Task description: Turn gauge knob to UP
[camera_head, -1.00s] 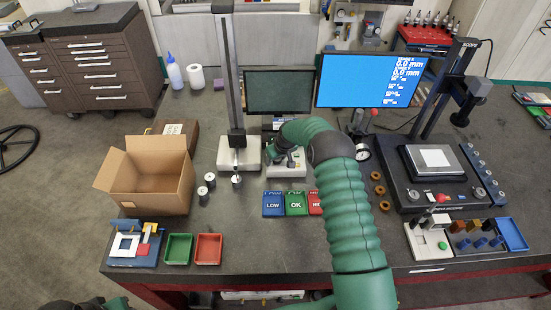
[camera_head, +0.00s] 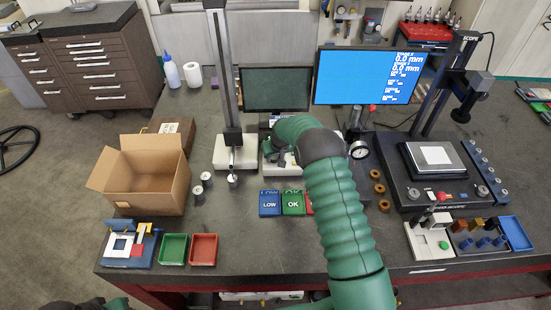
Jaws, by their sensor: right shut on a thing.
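My right gripper (camera_head: 281,158) is at the small pale unit (camera_head: 274,169) that stands in front of the dark screen (camera_head: 275,89), right of the tall column gauge (camera_head: 223,90). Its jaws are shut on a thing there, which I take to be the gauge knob. My green arm and wrist hide most of the jaws and the knob, so the knob's turn and any UP mark cannot be read. The screen is dark. My left gripper is not in view; only a green bit of my own body shows at the lower left.
A dial indicator (camera_head: 358,152) stands just right of my right arm. LOW (camera_head: 270,204) and OK (camera_head: 293,203) bins lie in front of the unit; my arm covers most of a red bin. An open cardboard box (camera_head: 147,183) stands left.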

